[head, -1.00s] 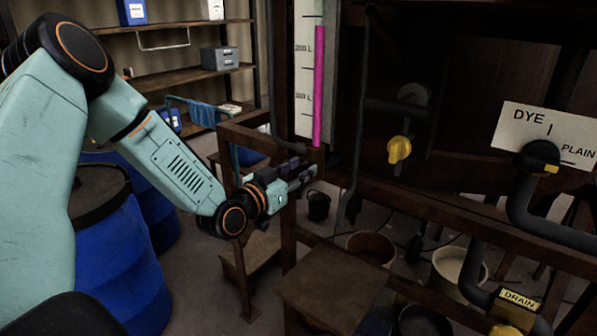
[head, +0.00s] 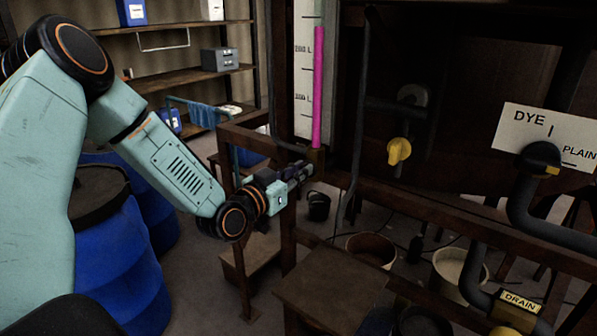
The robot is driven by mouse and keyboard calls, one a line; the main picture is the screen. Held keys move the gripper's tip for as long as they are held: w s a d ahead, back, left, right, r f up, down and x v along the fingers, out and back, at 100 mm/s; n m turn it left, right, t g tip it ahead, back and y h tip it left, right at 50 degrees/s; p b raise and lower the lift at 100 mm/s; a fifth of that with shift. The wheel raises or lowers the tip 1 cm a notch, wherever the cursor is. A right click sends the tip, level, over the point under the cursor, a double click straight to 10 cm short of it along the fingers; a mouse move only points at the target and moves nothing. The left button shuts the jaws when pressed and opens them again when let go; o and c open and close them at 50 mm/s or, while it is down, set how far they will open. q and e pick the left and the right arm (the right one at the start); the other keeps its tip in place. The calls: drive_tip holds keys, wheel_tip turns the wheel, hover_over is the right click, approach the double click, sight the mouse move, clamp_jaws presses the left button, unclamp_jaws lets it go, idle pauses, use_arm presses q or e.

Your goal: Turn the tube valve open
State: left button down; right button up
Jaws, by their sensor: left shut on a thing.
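The magenta-filled sight tube (head: 318,88) stands upright beside a white litre scale (head: 303,75). At its foot is a small, dark brownish fitting, the tube valve (head: 317,157). My left gripper (head: 305,171) reaches in from the left, just below and in front of this fitting. Its fingers are closed together on the valve's small handle, which they mostly hide. I cannot tell which way the handle points. My right gripper is not in view.
A yellow valve knob (head: 399,151) sits on the dark vat to the right. A dye/plain sign (head: 535,122) and black pipes are further right. A wooden stool (head: 330,288), buckets and blue barrels (head: 115,260) stand below. A wooden rail (head: 430,206) runs along the front.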

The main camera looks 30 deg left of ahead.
use_arm(q)
drive_tip(key=shift+r+n, duration=0.1)
drive_tip(key=shift+n, duration=0.2)
drive_tip(key=c, duration=1.3)
unclamp_jaws()
drive_tip(key=shift+w, duration=0.15)
drive_tip(key=shift+c, duration=0.2)
drive_tip(key=shift+r, duration=0.1)
wheel_tip(320, 180, up, 8)
drive_tip(key=shift+r, duration=0.85)
